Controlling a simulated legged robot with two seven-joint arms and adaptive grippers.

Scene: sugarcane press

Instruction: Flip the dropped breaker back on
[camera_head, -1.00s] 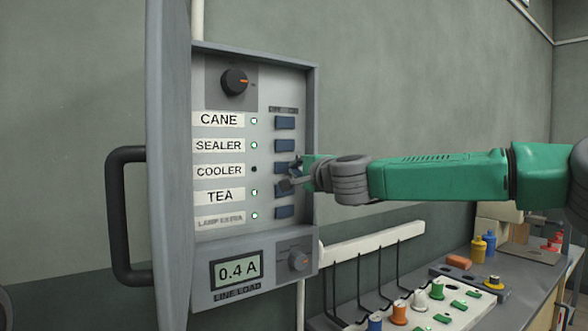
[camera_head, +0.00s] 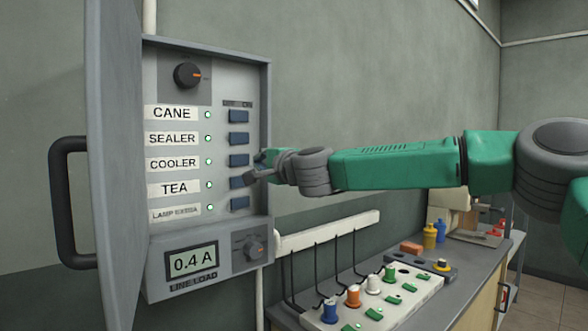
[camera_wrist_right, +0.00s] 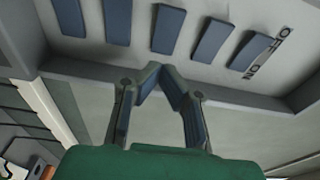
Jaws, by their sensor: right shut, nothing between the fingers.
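The COOLER breaker (camera_head: 239,160) is a dark blue rocker in the middle of a column of several breakers on the grey panel (camera_head: 262,100). Its lamp (camera_head: 209,162) glows green, like the lamps of the other rows. In the right wrist view the breaker (camera_wrist_right: 166,28) lies just beyond my fingertips, in line with its neighbours. My right gripper (camera_head: 256,170) is shut and empty, at the right edge of the panel beside the COOLER and TEA (camera_head: 239,182) breakers. I cannot tell whether it touches either. My left gripper is not in view.
The panel's open door (camera_head: 113,150) with a black handle (camera_head: 68,205) stands at the left. A 0.4 A display (camera_head: 192,262) and a knob (camera_head: 253,248) sit below. A bench (camera_head: 470,270) with coloured bobbins (camera_head: 353,296) lies at lower right.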

